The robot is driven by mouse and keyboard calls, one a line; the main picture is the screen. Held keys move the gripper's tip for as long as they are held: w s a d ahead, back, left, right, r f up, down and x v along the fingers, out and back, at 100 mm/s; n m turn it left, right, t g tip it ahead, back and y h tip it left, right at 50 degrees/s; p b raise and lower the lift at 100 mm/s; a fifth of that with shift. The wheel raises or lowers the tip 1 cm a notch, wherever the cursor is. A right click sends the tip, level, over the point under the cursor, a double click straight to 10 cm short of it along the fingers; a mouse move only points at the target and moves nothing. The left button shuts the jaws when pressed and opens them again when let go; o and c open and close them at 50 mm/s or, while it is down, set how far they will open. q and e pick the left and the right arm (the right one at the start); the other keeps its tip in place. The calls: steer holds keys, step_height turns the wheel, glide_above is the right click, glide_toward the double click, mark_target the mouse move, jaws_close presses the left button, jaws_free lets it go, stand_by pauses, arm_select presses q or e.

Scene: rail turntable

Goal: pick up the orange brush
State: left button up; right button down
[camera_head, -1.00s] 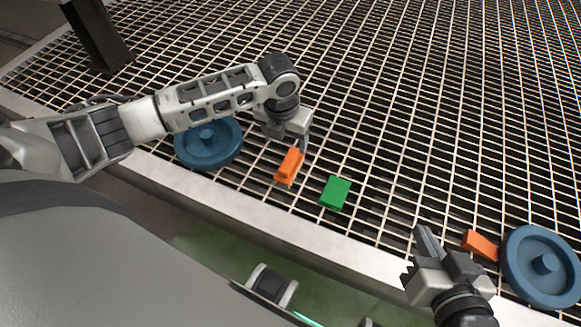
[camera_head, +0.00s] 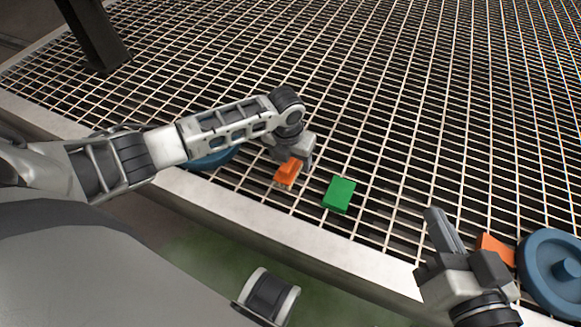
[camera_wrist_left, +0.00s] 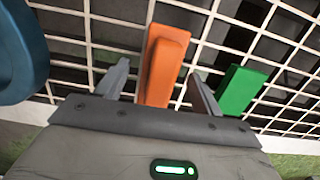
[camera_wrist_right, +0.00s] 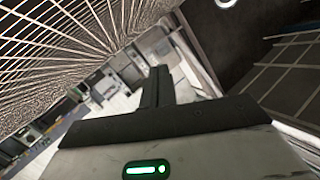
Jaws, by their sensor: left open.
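The orange brush (camera_head: 289,173) lies on the metal grating, partly hidden by my left gripper (camera_head: 292,160) in the head view. In the left wrist view the brush (camera_wrist_left: 165,60) is long and blocky and shows between the two spread fingers. My left gripper is open. My right gripper (camera_head: 440,230) is over the grating's front right edge, its fingers together with nothing seen between them. They also look closed in the right wrist view (camera_wrist_right: 157,75).
A green block (camera_head: 340,194) lies just right of the brush. A blue round part (camera_head: 212,159) is mostly hidden behind my left arm. Another blue round part (camera_head: 553,270) and an orange piece (camera_head: 496,248) lie at the right. The grating (camera_head: 400,110) beyond is clear.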

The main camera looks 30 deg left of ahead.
arm_select(q)
steer(key=c, duration=1.1)
steer(key=shift+r, duration=0.1)
